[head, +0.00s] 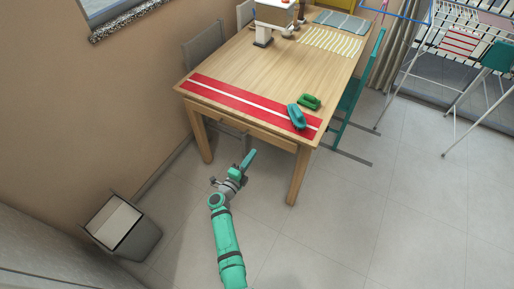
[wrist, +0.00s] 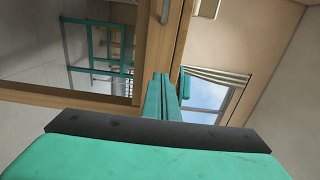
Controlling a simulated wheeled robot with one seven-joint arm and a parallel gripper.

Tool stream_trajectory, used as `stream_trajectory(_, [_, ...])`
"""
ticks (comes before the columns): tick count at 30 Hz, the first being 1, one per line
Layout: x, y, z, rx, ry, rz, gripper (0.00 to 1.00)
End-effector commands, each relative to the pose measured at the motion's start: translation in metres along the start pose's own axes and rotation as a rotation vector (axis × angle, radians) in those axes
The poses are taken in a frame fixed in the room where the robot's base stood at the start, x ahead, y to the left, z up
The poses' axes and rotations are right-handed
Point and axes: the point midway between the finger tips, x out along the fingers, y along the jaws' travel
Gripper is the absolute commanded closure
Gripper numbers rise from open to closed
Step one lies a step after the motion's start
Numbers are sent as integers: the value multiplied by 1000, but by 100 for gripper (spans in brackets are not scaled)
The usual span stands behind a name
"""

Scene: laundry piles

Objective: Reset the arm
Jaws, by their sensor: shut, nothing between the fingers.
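My gripper (head: 248,160) is at the end of my green arm, out in front of the near edge of the wooden table (head: 262,62) in the head view. In the wrist view my gripper (wrist: 163,82) shows its two green fingers pressed together, with nothing between them. The fingers point toward the underside and edge of the table, and I cannot tell the exact gap to it.
A red runner (head: 240,97) with a teal item (head: 296,117) and a green item (head: 309,101) lies on the table. A bin (head: 122,232) stands at the left. A drying rack (head: 440,60) stands at the right. Floor (head: 340,220) right of my arm is clear.

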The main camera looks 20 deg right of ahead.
Motion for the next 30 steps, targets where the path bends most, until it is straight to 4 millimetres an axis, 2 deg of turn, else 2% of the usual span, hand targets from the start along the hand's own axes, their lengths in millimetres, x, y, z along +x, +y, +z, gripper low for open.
stream_trajectory(1, [-12,1,3,-1,-7,0,100])
stream_trajectory(3, [-24,1,3,-2,-9,0,100])
stream_trajectory(9, [-45,0,4,0,-8,0,100])
stream_trajectory(20, [-50,1,1,-5,-5,-1,100])
stream_trajectory(23, [-53,0,-7,-31,-20,-20,100])
stream_trajectory(26, [-63,-3,-24,-93,-58,-61,100])
stream_trajectory(30, [-90,-13,-53,-224,-144,-145,100])
